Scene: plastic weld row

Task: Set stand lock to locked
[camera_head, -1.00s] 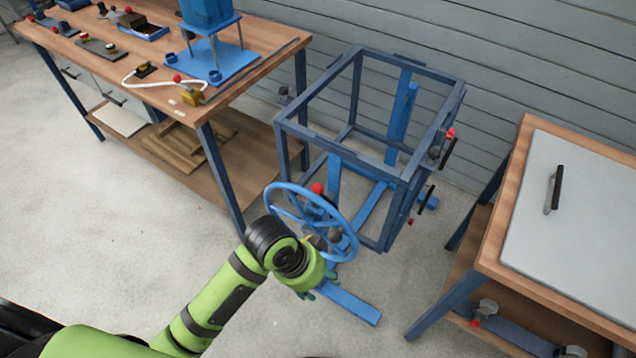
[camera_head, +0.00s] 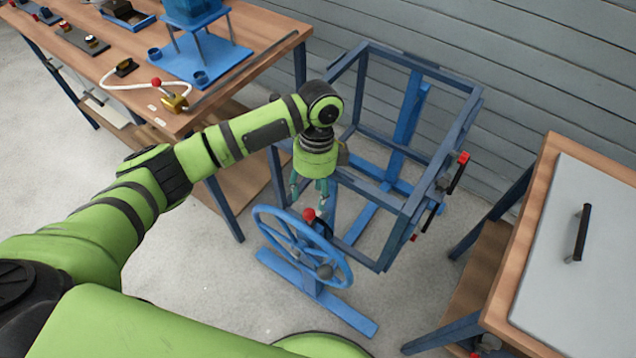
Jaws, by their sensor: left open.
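The blue stand has a crossbar foot (camera_head: 345,314), a large blue handwheel (camera_head: 268,233) and a square blue frame (camera_head: 462,112) behind it. A small red knob (camera_head: 309,214) shows at the upper rim of the wheel; I cannot tell whether it is the stand lock. A red-tipped dark lever (camera_head: 459,172) sits on the frame's right side. My left gripper (camera_head: 310,192) points down, open and empty, just above the red knob and apart from it. My right gripper is not in view.
A wooden workbench (camera_head: 262,32) with a blue press stand (camera_head: 215,68) and small fixtures is at the upper left. Another table (camera_head: 503,297) with a grey panel (camera_head: 570,260) and black handle (camera_head: 582,232) is at the right. Grey floor is free at the lower middle.

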